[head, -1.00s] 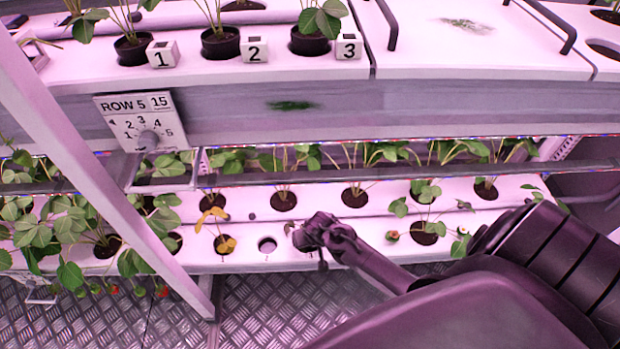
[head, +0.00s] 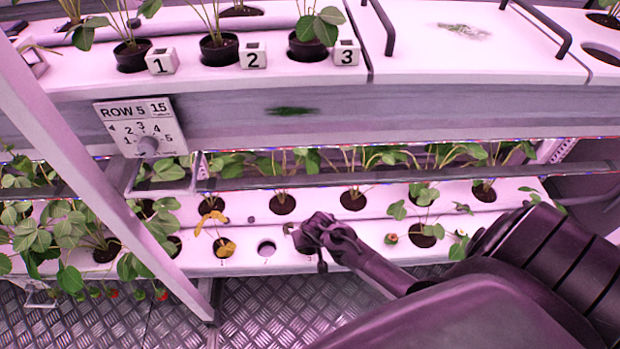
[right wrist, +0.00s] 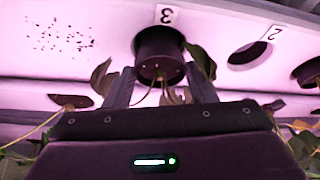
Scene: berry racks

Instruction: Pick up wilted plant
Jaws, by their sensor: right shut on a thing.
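My right gripper (head: 294,229) is at the front edge of the lower rack, just right of an empty hole (head: 267,247). Dull, drooping leaves (right wrist: 102,75) hang around the fingers. In the head view my gripper mostly hides this plant. Another plant with yellow leaves (head: 222,245) sits left of the empty hole. My left gripper is not in view.
The upper shelf (head: 450,60) holds pots beside cubes labelled 1, 2 and 3. A rail (head: 420,176) runs above the lower rack. Green plants (head: 424,234) stand at the right, and a slanted white post (head: 100,170) crosses the left. Metal floor (head: 265,310) lies in front.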

